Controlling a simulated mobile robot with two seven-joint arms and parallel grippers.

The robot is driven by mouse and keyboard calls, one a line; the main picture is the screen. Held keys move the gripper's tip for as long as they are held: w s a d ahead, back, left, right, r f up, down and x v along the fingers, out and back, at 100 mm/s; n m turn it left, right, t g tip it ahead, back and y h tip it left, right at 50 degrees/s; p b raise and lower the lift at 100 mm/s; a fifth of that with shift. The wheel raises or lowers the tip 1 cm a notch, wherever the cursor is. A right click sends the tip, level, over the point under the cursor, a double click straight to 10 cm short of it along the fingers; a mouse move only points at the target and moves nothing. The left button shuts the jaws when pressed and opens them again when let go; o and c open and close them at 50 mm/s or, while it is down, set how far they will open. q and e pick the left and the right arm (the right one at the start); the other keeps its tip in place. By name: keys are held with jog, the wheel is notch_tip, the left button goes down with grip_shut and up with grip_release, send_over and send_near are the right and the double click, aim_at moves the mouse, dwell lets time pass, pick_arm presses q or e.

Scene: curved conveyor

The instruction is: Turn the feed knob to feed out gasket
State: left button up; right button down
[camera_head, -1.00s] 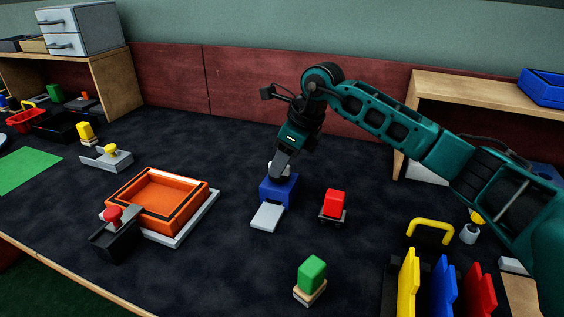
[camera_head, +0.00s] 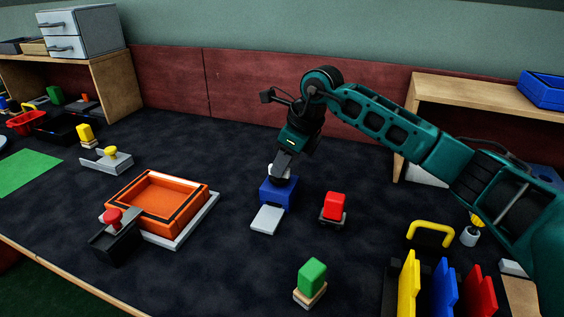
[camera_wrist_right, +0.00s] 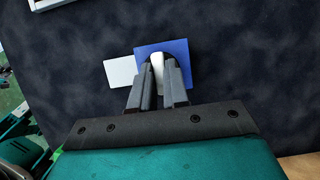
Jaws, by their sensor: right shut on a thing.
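A blue feeder box (camera_head: 279,194) stands on the dark mat, with a flat light-grey plate (camera_head: 267,220) at its front. My right gripper (camera_head: 277,174) is directly above the box and shut on the white knob (camera_head: 285,171) on its top. In the right wrist view the white knob (camera_wrist_right: 157,70) sits between the two fingers (camera_wrist_right: 157,84), over the blue box (camera_wrist_right: 190,55), with the plate (camera_wrist_right: 120,72) to its left. The fingers hide much of the knob. No gasket strip can be made out on the plate. My left gripper is not in view.
An orange tray (camera_head: 206,187) on a light base lies to the left, with a black red-knobbed device (camera_head: 115,243) before it. A red block (camera_head: 334,204) on a dark base is close at right. A green block (camera_head: 312,271) stands nearer the front. Yellow, blue and red upright pieces are front right.

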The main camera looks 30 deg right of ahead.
jog(key=m+h+p, duration=0.1)
jog(key=m, duration=0.2)
jog(key=shift+r+m+t, duration=0.1)
jog(key=shift+m+t, duration=0.3)
jog(key=m, duration=0.1)
jog(key=m+h+p, duration=0.1)
jog(key=m, duration=0.1)
jog(key=shift+a+m+h, duration=0.2)
jog(key=shift+m+h, duration=0.1)
jog(key=m+h, duration=0.2)
jog(key=m, duration=0.3)
jog(key=shift+a, duration=0.15)
jog(key=shift+m+g+h, duration=0.3)
jog(key=shift+m+h, duration=0.15)
jog(key=shift+m, duration=0.95)
jog(key=shift+m+g+h, duration=0.3)
jog(key=shift+m+h, duration=0.15)
jog(key=shift+m, duration=0.95)
